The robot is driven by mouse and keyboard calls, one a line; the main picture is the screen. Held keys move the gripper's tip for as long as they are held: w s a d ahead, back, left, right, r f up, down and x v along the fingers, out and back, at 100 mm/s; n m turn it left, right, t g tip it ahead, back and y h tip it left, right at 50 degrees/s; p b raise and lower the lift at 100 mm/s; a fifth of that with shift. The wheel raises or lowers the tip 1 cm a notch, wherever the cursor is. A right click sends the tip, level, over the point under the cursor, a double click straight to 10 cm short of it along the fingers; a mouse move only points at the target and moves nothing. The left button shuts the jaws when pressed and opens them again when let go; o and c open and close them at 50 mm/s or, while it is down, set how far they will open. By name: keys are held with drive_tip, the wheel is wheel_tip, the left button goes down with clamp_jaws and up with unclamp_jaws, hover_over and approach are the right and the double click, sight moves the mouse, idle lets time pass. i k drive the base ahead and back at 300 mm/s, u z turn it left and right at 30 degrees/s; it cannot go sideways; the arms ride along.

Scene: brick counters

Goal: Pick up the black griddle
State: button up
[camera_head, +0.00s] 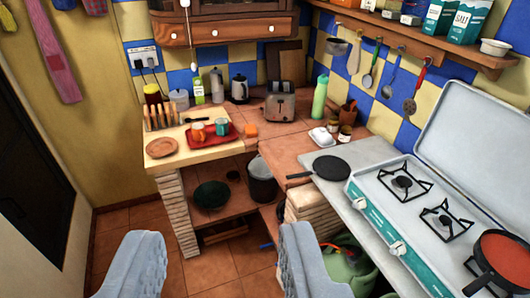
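The black griddle (331,167) is a flat, round, dark pan lying on the pale grey counter beside the stove. Its short handle (298,176) points left, over the counter's edge. My gripper (219,265) shows at the bottom of the view as two pale blue-grey fingers set wide apart. It is open, with only floor showing between the fingers. The gripper is nearer to the camera than the griddle and apart from it.
A camp stove (415,200) with a raised lid stands right of the griddle, a red-orange pan (502,254) on it. A white butter dish (321,137) and jars stand behind. Floor (215,272) is clear at lower left.

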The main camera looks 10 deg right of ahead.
sight(332, 168)
drive_tip(key=u, duration=0.15)
drive_tip(key=i, duration=1.3)
drive_tip(key=z, duration=0.75)
drive_tip(key=i, duration=0.7)
drive_tip(key=z, duration=0.55)
